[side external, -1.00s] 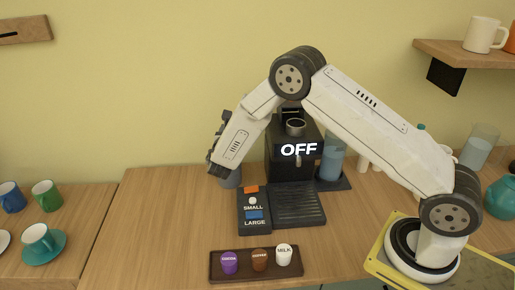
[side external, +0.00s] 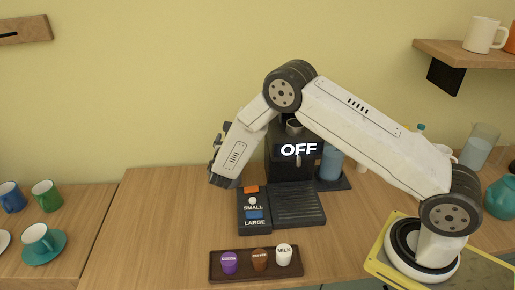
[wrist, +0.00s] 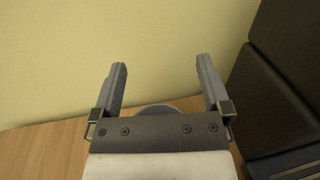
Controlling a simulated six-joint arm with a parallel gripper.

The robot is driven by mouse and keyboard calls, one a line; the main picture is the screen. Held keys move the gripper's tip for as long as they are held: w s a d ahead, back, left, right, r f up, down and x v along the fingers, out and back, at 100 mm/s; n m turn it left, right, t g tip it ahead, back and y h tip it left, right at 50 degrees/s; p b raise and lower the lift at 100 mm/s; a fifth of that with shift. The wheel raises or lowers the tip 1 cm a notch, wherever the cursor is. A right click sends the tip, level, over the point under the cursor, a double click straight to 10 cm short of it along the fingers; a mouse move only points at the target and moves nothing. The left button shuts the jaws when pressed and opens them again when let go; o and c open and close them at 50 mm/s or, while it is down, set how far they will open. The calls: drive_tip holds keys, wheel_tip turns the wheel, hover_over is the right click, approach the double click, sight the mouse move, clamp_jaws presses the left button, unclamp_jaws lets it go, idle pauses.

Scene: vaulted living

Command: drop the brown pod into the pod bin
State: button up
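The brown pod (side external: 260,260) stands upright in the dark tray (side external: 214,265), between a purple pod (side external: 229,262) and a white pod marked milk (side external: 284,254). My gripper (wrist: 161,66) is open with nothing between its fingers; in the side view it is at the left of the coffee machine, well away from the tray. A grey round thing (wrist: 160,110), which may be the pod bin, shows partly beyond the gripper's palm in the wrist view. In the side view my arm covers that place.
The coffee machine (side external: 284,170) reads OFF, with a button panel (side external: 254,211) and drip tray (side external: 297,204) in front. A blue water tank (side external: 331,163) stands at its right. Cups (side external: 46,194) are on the left counter. The wood around the pod tray is clear.

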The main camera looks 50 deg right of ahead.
drive_tip(key=shift+a, duration=0.15)
drive_tip(key=v, duration=0.7)
drive_tip(key=shift+s+a, duration=0.2)
drive_tip(key=shift+s, duration=0.05)
drive_tip(key=shift+d, duration=0.1)
idle(0.5)
drive_tip(key=s+a+r+m+g+y, duration=0.1)
drive_tip(key=s+r+m+g+y, duration=0.1)
drive_tip(key=s+m+g+y, duration=0.2)
drive_tip(key=s+a+r+m+g+y, duration=0.1)
drive_tip(key=s+r+m+g+y, duration=0.2)
drive_tip(key=s+m+y, duration=0.7)
drive_tip(key=s+m+g, duration=0.1)
drive_tip(key=s+m, duration=1)
drive_tip(key=shift+m+y, duration=0.3)
